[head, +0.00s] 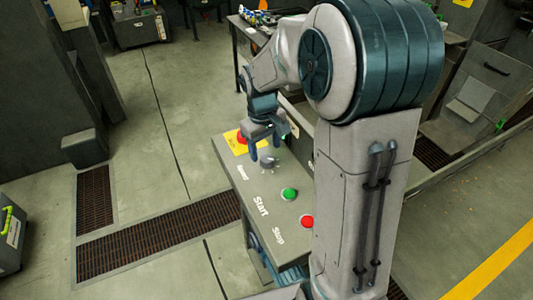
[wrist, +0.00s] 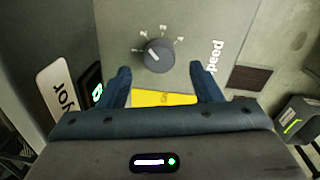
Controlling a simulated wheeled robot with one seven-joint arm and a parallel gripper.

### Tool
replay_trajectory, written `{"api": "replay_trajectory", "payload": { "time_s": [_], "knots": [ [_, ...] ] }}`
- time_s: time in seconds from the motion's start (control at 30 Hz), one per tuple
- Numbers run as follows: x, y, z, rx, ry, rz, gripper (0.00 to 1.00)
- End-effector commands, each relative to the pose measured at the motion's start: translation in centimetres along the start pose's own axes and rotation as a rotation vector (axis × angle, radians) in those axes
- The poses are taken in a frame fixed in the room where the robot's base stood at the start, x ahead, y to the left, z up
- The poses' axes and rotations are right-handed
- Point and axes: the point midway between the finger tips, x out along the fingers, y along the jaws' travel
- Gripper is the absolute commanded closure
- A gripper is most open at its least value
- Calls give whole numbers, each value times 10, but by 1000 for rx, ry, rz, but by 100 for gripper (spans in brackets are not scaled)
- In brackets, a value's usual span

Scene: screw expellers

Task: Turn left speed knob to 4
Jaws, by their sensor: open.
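A dark round speed knob (wrist: 155,55) sits on the grey panel in the wrist view, with white scale marks around one side and the word "Speed" beside it. A light pointer line shows on its face; the scale numbers are too small to read. The knob (head: 269,161) also shows in the head view, just below my gripper (head: 265,150). My gripper (wrist: 160,70) is open and empty, its blue fingers pointing at the panel on both sides of the knob's near side. Whether they touch the panel cannot be told.
A green Start button (head: 289,194) and red Stop button (head: 307,221) are on the same panel (head: 232,170). A red button (head: 241,137) on a yellow plate lies beside my gripper. A green-digit display (wrist: 92,85) is left in the wrist view.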

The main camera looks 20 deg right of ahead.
Motion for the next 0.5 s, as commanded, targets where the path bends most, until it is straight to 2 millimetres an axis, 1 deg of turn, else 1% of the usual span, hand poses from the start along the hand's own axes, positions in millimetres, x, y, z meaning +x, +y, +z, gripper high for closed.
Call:
{"api": "replay_trajectory", "payload": {
  "time_s": [0.03, 0.1, 0.2, 0.33, 0.5],
  "knots": [
    [9, 0, 1, 0, -4, -2, 41],
    [19, 0, 1, -1, -3, -1, 41],
    [29, 0, 0, -2, -2, 0, 41],
    [36, 0, 0, -1, -1, 0, 41],
    [38, 0, 0, -1, 0, 0, 41]
  ]
}}
